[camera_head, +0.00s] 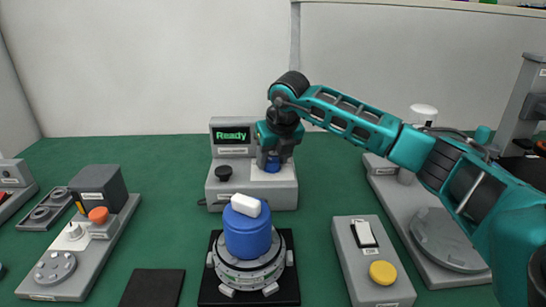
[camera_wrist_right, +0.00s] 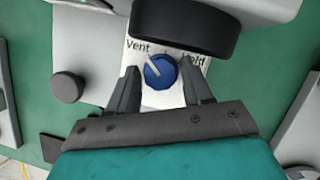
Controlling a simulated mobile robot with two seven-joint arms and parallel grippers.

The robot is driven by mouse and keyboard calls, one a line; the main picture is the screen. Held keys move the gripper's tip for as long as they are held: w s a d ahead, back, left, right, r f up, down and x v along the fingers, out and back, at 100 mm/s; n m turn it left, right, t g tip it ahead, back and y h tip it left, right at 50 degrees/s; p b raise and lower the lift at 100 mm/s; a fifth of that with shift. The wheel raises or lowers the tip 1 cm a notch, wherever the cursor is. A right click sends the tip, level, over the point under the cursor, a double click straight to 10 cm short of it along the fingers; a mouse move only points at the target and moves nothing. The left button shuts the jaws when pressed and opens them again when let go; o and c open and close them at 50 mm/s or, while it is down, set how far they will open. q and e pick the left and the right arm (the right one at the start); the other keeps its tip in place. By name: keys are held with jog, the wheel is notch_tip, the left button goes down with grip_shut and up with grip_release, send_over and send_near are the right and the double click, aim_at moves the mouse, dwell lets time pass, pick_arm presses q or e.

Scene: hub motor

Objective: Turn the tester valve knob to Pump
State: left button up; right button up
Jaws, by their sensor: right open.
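The tester (camera_head: 250,190) is a grey unit at the back middle with a green "Ready" display (camera_head: 233,136). Its blue valve knob (camera_wrist_right: 160,71) sits on a white label plate in the right wrist view; its white pointer line points up-left toward "Vent". "Hold" is at the upper right, partly covered; no "Pump" label is visible. In the head view the knob (camera_head: 272,164) shows just below my right gripper (camera_head: 273,153). In the wrist view my right gripper (camera_wrist_right: 161,72) is open, one finger on each side of the knob, with gaps visible. My left gripper is out of view.
A black round knob (camera_head: 224,173) is on the tester's left side. In front stands a blue cylinder (camera_head: 247,232) with a white block (camera_head: 246,205) on a round fixture. A switch box with a yellow button (camera_head: 383,272) is at right front. Green table is bare left of the tester.

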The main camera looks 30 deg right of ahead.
jog(key=shift+c, duration=0.5)
jog(key=c, duration=0.7)
jog(key=shift+r+m, duration=0.1)
jog(key=shift+m, duration=0.3)
jog(key=shift+a+m+h+p, duration=0.1)
jog(key=shift+m+h+p, duration=0.4)
jog(key=shift+m, duration=0.5)
jog(key=m+h, duration=0.1)
jog(key=m, duration=0.1)
jog(key=shift+w+m+g, duration=0.1)
jog(key=shift+m+g, duration=0.2)
jog(key=shift+g, duration=0.1)
jog(key=m+h+p, duration=0.1)
jog(key=m, duration=0.2)
jog(key=shift+a+g, duration=0.1)
jog(key=shift+g, duration=0.3)
jog(key=shift+m, duration=0.7)
